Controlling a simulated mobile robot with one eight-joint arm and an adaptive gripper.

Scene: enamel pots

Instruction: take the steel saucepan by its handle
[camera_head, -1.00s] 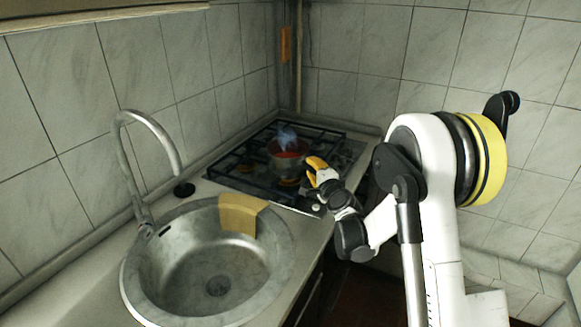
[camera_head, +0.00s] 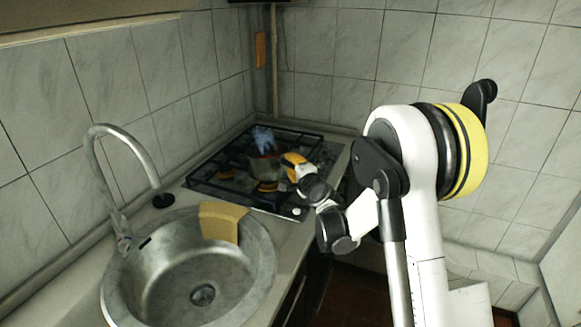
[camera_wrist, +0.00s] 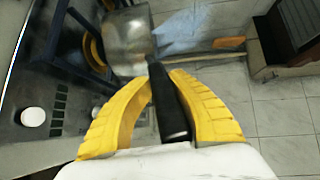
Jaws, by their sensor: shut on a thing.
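The steel saucepan (camera_head: 264,168) is at the gas hob in the head view, with something reddish inside and a bluish wisp above it. In the wrist view its grey metal body (camera_wrist: 125,40) shows at the top, and its black handle (camera_wrist: 168,100) runs back between my yellow fingers. My gripper (camera_wrist: 160,82) is shut on the handle, one finger on each side. In the head view my gripper (camera_head: 291,160) is just right of the pan. I cannot tell whether the pan's base touches the grate.
The hob (camera_head: 215,175) has black grates and knobs along its front. A steel sink (camera_head: 190,285) with a tap (camera_head: 125,130) is nearer, and a tan sponge-like block (camera_head: 222,221) lies at its rim. Tiled walls stand behind and to the right.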

